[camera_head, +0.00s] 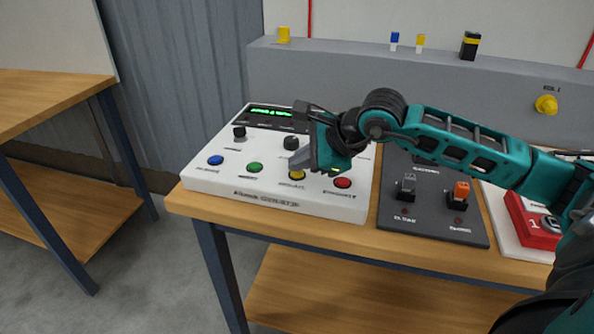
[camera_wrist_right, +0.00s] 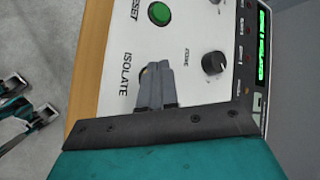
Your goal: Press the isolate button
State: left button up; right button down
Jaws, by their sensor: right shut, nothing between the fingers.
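The isolate button is the yellow button (camera_head: 297,175) on the front row of a white control panel (camera_head: 275,206). In the right wrist view, the printed word ISOLATE lies beside my fingertips and only a sliver of yellow shows; the rest is hidden behind the fingers. My right gripper (camera_head: 301,160) is shut and empty, its tips just over or at the yellow button. I cannot tell whether they touch it. It also shows in the right wrist view (camera_wrist_right: 150,88). A teal and dark part at that view's left edge may be my left gripper (camera_wrist_right: 28,112); its jaws are unclear.
On the panel, blue (camera_head: 215,160) and green (camera_head: 255,167) buttons sit left of the yellow one, and a red button (camera_head: 342,183) sits right. Black knobs (camera_head: 291,143) and a green-lit display (camera_head: 271,113) are behind. A dark switch panel (camera_head: 432,228) stands to the right.

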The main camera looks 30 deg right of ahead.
aim_at(301, 175)
jog(key=shift+r, duration=0.5)
jog(key=shift+r+p, duration=1.45)
jog(key=shift+r, duration=1.1)
